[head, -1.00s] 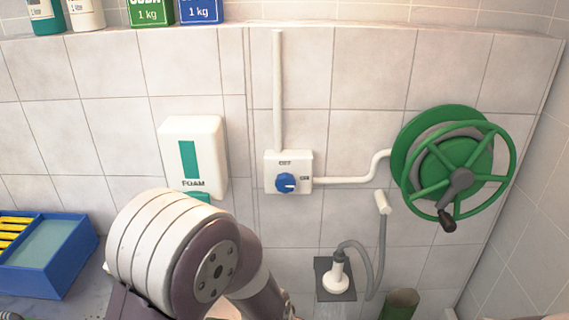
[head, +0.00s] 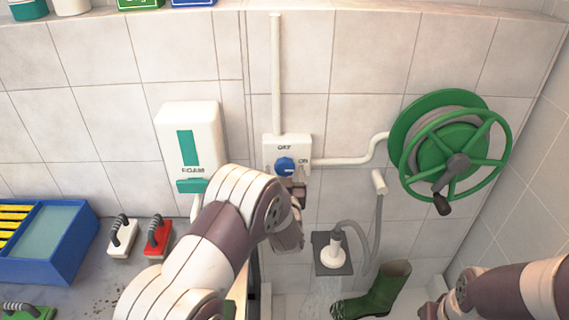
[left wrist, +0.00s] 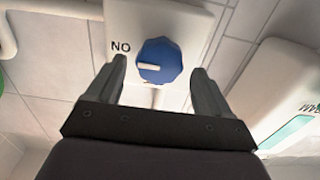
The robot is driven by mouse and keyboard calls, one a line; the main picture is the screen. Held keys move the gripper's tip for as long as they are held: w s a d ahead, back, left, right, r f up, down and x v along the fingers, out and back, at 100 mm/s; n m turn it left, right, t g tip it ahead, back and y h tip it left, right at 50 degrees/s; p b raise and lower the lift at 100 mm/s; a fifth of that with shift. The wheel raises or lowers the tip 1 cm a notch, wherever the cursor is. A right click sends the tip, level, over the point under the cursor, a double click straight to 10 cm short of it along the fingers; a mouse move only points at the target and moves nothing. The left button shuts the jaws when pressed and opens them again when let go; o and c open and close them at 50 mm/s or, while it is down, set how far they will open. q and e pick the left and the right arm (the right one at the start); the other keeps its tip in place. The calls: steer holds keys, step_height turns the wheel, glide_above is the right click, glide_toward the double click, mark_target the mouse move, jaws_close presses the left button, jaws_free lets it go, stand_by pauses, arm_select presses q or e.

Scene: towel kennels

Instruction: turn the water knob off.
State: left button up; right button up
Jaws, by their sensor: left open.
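The blue water knob (head: 285,166) sits on a white wall box (head: 300,145) marked OFF above and ON at its right. It also shows in the left wrist view (left wrist: 160,61), upside down, with its white pointer toward the ON label. My left gripper (head: 296,192) is just below the knob, partly hidden by its own wrist. In the left wrist view its fingers (left wrist: 160,85) are open, one either side of the knob, with gaps between. My right arm shows at the lower right; its gripper state is unclear (head: 436,306).
A foam dispenser (head: 189,145) hangs left of the box. A green hose reel (head: 450,155) is at the right. The shower head (head: 333,247) hangs below, with faint water streaks under it, beside a green boot (head: 378,295). Brushes (head: 122,237) stand left.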

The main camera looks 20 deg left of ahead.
arm_select(q)
steer(key=shift+x, duration=0.75)
steer(key=shift+w, duration=0.25)
steer(key=c, duration=1)
steer(key=shift+f+n+b, duration=0.15)
steer(key=shift+n+b, duration=0.15)
steer(key=shift+b, duration=0.15)
steer(key=n+b, duration=0.5)
steer(key=b, duration=0.3)
steer(key=n+b, duration=0.5)
steer(key=b, duration=0.2)
steer(key=n+b, duration=0.5)
steer(key=b, duration=0.3)
steer(key=shift+s+a+f+b, duration=0.1)
steer(key=shift+a+f+b, duration=0.15)
steer(key=shift+f+b, duration=0.15)
steer(key=shift+r+n+b, duration=0.2)
steer(key=shift+n+b, duration=1)
steer(key=shift+b, duration=0.05)
steer(key=o, duration=1)
steer(key=shift+r, duration=0.1)
